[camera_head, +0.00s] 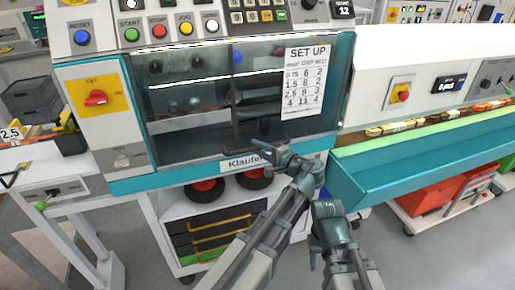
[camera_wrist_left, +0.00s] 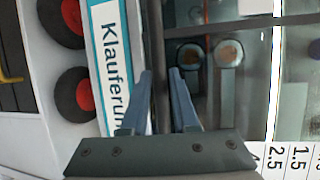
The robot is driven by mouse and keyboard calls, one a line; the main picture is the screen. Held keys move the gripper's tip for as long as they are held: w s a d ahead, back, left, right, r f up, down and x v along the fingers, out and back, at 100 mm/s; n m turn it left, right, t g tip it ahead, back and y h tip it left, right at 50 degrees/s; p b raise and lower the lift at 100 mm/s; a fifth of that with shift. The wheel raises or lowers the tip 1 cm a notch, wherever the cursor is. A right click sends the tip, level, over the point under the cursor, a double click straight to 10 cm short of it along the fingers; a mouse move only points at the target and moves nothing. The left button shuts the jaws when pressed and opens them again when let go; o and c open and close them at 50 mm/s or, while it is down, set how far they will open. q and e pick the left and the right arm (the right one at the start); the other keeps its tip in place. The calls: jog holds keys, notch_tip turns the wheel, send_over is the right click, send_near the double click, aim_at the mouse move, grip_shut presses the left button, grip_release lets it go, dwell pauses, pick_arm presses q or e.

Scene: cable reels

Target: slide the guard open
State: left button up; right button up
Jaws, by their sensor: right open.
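The guard (camera_head: 190,97) is a clear panel in a dark frame on the front of a teal and white machine. A dark upright frame bar (camera_head: 234,90) crosses its window. My left gripper (camera_head: 284,156) is at the guard's lower edge, just above the "Klauferung" label (camera_head: 240,163). In the left wrist view its fingers (camera_wrist_left: 161,85) lie close on both sides of a dark bar (camera_wrist_left: 157,35), apparently shut on it. The exact contact is partly hidden. My right gripper (camera_head: 322,225) is open and empty, below the machine's front edge.
A set-up sheet (camera_head: 303,80) is on the window's right side. A red rotary switch (camera_head: 96,98) is on the left panel and several buttons are above. A teal trough (camera_head: 400,165) juts out at right. Black-and-red reels (camera_head: 205,188) sit on a cart below.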

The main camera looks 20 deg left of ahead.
pick_arm(q)
grip_shut()
dwell(1.1)
